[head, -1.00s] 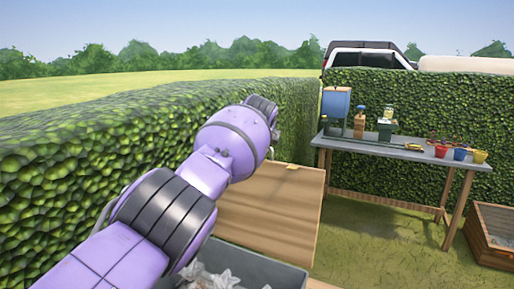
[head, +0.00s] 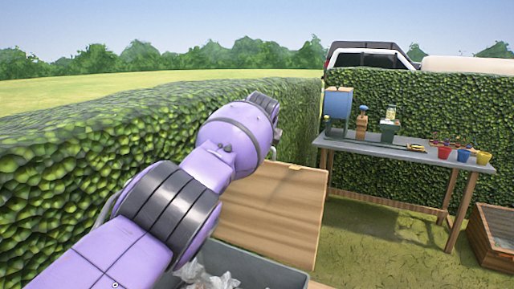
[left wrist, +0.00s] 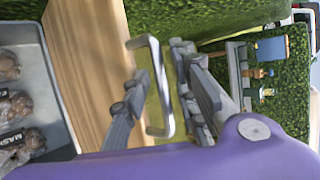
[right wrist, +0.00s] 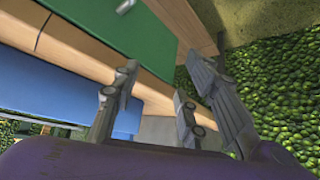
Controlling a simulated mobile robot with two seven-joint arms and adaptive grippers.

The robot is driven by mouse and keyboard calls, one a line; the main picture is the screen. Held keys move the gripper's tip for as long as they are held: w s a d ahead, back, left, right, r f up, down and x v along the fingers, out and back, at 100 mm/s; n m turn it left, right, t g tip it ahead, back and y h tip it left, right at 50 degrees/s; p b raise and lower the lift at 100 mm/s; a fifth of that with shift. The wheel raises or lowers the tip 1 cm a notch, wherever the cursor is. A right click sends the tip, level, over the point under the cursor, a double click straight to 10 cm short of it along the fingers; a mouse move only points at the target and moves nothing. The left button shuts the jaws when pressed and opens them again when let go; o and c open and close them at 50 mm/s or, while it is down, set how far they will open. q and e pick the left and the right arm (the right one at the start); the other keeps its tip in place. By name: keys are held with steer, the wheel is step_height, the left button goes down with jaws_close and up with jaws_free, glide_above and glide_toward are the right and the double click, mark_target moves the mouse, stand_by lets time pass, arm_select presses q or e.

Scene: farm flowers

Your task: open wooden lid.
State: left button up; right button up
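The wooden lid (head: 270,205) is a light brown panel beyond a grey container (head: 262,275) in the head view; it looks raised at a slant, though its hinge is hidden. In the left wrist view the lid (left wrist: 85,55) runs down beside the container (left wrist: 48,85), and a metal handle (left wrist: 156,85) stands out from its edge. My left gripper (left wrist: 168,100) is open, its fingers apart on either side of the handle. In the head view my arm hides this gripper. My right gripper (right wrist: 155,95) is open and empty, away from the lid.
Hedges stand at left and behind. A wooden crate (head: 494,240) stands far right. Green (right wrist: 130,25) and blue (right wrist: 60,85) surfaces lie near my right gripper.

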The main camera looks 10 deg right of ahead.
arm_select(q)
steer(key=shift+s+d+r, duration=0.1)
steer(key=shift+s+d, duration=0.05)
steer(key=shift+s+r, duration=0.15)
steer(key=v, duration=1.1)
steer(key=shift+a, duration=0.2)
steer(key=shift+s, duration=0.1)
